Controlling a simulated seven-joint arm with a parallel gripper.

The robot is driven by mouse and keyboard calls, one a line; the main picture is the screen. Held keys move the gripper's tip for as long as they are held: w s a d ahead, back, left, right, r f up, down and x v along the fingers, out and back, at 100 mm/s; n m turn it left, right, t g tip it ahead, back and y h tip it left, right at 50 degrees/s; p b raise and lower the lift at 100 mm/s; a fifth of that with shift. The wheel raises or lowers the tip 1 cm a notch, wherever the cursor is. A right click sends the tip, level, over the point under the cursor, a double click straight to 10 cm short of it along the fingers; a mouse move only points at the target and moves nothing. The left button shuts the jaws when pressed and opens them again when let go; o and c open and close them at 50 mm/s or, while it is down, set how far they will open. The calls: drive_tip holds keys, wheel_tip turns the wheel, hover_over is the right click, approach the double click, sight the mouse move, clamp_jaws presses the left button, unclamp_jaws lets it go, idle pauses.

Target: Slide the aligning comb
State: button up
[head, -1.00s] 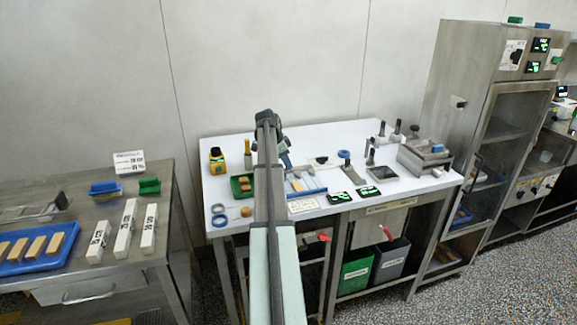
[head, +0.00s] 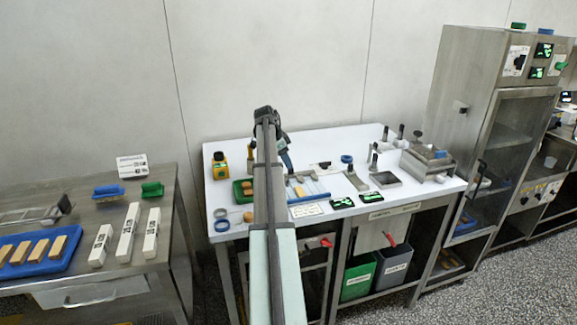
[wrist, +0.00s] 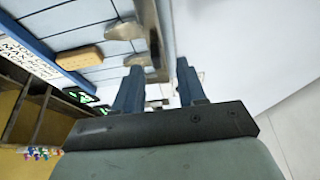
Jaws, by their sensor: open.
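In the wrist view my gripper (wrist: 158,88) has its two blue fingers apart. A grey metal bar (wrist: 150,30), which looks like the aligning comb, runs down to the gap between the fingertips; I cannot tell whether they touch it. Beside the bar lies a pale slatted mesh (wrist: 55,22) with a blue edge rail (wrist: 38,48). A tan bar-shaped piece (wrist: 80,58) and two grey rounded shapes (wrist: 125,31) lie on or over the mesh. In the head view the mesh's blue rail (head: 312,198) shows right of my arm, which hides part of the station; the gripper (head: 284,160) is largely hidden.
A green tray (head: 241,190), a yellow-black device (head: 219,165) and blue rings (head: 221,218) stand left of my arm. Green displays (head: 342,203), a dark tray (head: 385,180) and a metal device (head: 428,162) are right. The white tabletop (head: 335,139) is clear at the back.

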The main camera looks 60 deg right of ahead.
drive_tip(key=v, duration=1)
drive_tip(key=shift+r, duration=0.25)
drive_tip(key=shift+w, duration=0.1)
